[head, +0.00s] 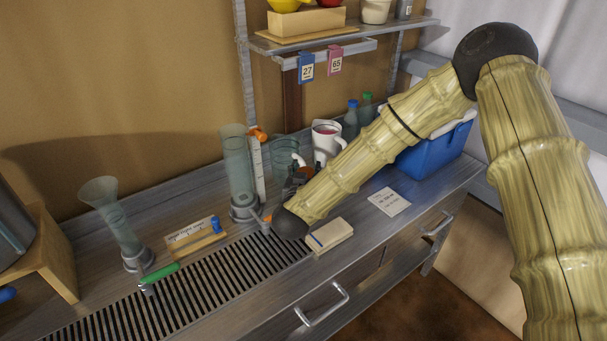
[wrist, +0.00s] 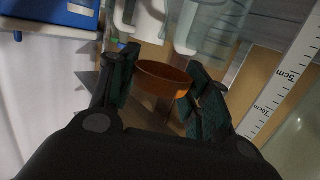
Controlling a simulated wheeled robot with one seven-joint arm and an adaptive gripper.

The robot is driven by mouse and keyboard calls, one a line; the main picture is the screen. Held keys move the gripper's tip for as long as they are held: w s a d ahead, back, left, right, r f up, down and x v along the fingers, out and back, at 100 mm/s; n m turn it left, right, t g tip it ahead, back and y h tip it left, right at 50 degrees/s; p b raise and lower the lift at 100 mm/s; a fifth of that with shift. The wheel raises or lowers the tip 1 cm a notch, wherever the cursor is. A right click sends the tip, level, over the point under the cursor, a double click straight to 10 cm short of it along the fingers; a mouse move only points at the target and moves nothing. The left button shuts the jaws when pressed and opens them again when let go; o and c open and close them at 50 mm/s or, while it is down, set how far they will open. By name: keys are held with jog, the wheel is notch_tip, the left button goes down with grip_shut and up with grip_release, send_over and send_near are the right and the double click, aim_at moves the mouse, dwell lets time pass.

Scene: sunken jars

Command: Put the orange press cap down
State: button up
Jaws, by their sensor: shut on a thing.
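The orange press cap (wrist: 162,76) is between the two fingers of my gripper (wrist: 160,92) in the wrist view, and the fingers are shut on it. It looks like a short, wide cup with a dark reddish inside. In the head view my forearm and wrist hide most of the gripper (head: 296,180). A little of the cap (head: 307,172) shows behind them, close to the glass beaker (head: 281,152) and the white mug (head: 327,142). I cannot tell how high the cap is above the bench.
A tall glass cylinder (head: 237,165) with a white ruler (head: 258,172) stands left of my gripper. A blue cooler (head: 428,154), bottles (head: 351,118) and a paper note (head: 390,201) are to the right. A pale block (head: 330,236) lies near the front edge, beside the slotted grate (head: 215,285).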

jog(key=shift+w+a, duration=0.15)
jog(key=shift+w, duration=0.3)
jog(key=shift+w+a+p, duration=0.2)
jog(key=shift+w+p, duration=0.15)
jog(key=shift+w, duration=0.3)
notch_tip(320, 180, down, 2)
jog(key=shift+s+p, duration=0.1)
jog(key=shift+p, duration=0.25)
jog(key=shift+f+p, duration=0.35)
jog(key=shift+f, duration=0.3)
jog(key=o, duration=0.7)
jog(key=shift+f, duration=0.1)
